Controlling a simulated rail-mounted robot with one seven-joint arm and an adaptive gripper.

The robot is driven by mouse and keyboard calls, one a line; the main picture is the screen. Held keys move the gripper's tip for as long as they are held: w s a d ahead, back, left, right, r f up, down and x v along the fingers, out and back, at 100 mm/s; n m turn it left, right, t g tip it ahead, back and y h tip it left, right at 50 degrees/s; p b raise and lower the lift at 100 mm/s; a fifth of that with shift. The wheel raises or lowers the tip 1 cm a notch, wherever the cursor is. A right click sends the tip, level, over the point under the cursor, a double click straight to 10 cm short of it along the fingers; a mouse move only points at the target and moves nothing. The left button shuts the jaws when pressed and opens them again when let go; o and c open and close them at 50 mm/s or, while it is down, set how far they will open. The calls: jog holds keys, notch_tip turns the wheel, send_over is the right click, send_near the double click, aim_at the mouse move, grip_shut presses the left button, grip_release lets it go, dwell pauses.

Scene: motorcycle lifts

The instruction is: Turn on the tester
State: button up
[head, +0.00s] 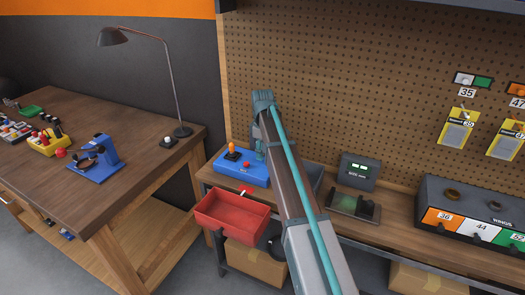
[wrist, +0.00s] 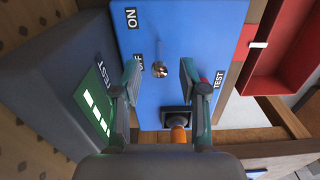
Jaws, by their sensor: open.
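The tester is a blue box (head: 228,172) on the bench, with an orange-topped lever and a red button. In the wrist view its blue face (wrist: 205,25) carries ON, OFF and TEST labels. A small metal toggle (wrist: 159,69) sits level with the OFF label. The orange lever (wrist: 178,134) stands below it, and the red button is mostly hidden behind the right finger. My gripper (wrist: 159,78) is open, its fingers on either side of the toggle with gaps to both. In the head view my gripper (head: 260,152) is at the box's right end, partly hidden by my arm.
A grey unit with a lit green display (wrist: 95,105) stands close on the left in the wrist view. A red bin (head: 232,214) is in front of the tester. A dark display box (head: 357,173) and a numbered grey box (head: 470,195) are to the right.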

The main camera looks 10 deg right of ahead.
grip_shut()
